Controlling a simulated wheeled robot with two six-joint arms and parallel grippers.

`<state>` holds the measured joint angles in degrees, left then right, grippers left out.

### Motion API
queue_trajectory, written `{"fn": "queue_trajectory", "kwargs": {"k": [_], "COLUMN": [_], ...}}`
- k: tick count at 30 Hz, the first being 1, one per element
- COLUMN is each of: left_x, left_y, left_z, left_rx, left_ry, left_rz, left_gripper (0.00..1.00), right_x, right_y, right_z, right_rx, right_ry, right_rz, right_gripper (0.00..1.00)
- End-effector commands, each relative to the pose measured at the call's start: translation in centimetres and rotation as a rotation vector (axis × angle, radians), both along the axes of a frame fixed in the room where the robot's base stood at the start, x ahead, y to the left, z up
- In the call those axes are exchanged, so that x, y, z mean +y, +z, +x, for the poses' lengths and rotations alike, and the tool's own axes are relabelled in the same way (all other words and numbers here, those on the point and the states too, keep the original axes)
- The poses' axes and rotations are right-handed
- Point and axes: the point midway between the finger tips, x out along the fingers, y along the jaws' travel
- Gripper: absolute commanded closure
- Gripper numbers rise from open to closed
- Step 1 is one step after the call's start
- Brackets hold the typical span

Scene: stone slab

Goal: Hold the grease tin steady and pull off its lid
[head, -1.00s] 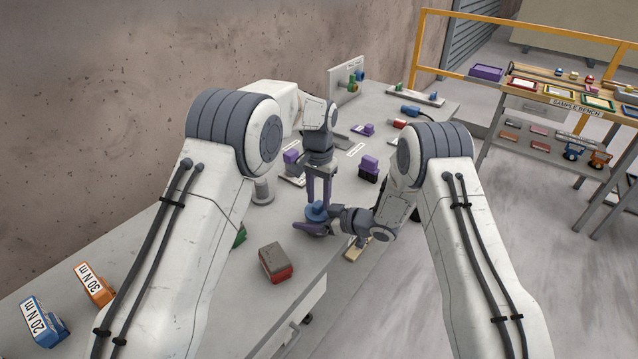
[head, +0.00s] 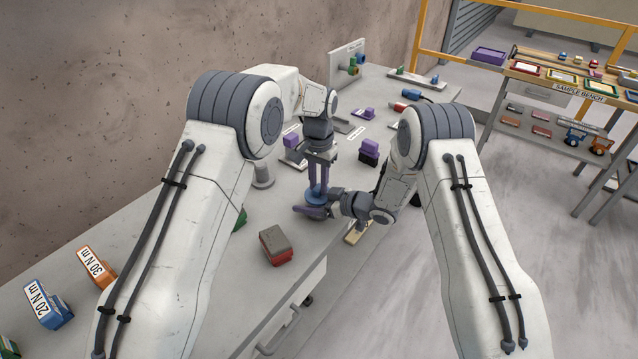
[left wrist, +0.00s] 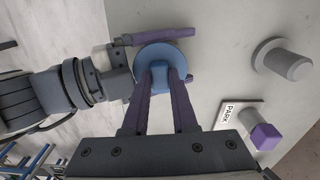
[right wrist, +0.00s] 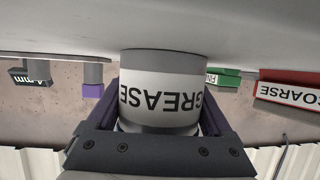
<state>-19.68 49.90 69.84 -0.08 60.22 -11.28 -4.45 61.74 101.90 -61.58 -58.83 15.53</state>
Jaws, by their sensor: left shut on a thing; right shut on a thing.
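The grease tin (right wrist: 160,92) stands on the slab, its grey wall with a white GREASE label upside down in the right wrist view. My right gripper (head: 312,211) is shut around the tin from the side, one finger on each side of it. The round blue lid (left wrist: 152,52) has a raised knob, and it also shows in the head view (head: 316,195). My left gripper (left wrist: 165,75) points down from above and is shut on the lid's knob. The lid is over the tin; whether there is a gap between them I cannot tell.
A red block with a grey top (head: 277,246) lies near the front edge. A grey cylinder (left wrist: 285,60) and a PARK plate with a purple block (left wrist: 264,137) are close by.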

Motion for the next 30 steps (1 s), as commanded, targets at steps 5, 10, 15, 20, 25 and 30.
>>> {"fn": "queue_trajectory", "kwargs": {"k": [5,10,15,20,25,30], "left_x": [0.0,-0.1,-0.2,-0.3,-0.2,-0.1], "left_y": [0.7,2.0,3.5,4.9,6.2,7.4], "left_z": [0.1,0.1,0.1,0.1,0.1,0.1], "left_rx": [-0.003,-0.003,-0.003,-0.005,-0.005,-0.003], "left_ry": [0.000,0.000,0.000,-0.001,-0.001,0.000], "left_rz": [-0.002,-0.002,-0.004,-0.007,-0.004,-0.003], "left_gripper": [1.00,1.00,1.00,1.00,1.00,1.00], "right_x": [0.0,0.0,0.0,0.0,0.0,0.0], "right_y": [0.0,0.0,-0.1,-0.2,-0.2,-0.1], "right_z": [0.0,0.0,0.0,-0.1,-0.1,-0.1], "right_rx": [0.000,0.000,0.002,0.003,0.004,0.003], "right_ry": [0.000,0.000,0.000,0.001,0.001,0.001], "right_rz": [0.000,0.000,-0.001,-0.003,-0.003,-0.002], "right_gripper": [1.00,1.00,1.00,1.00,1.00,1.00]}}
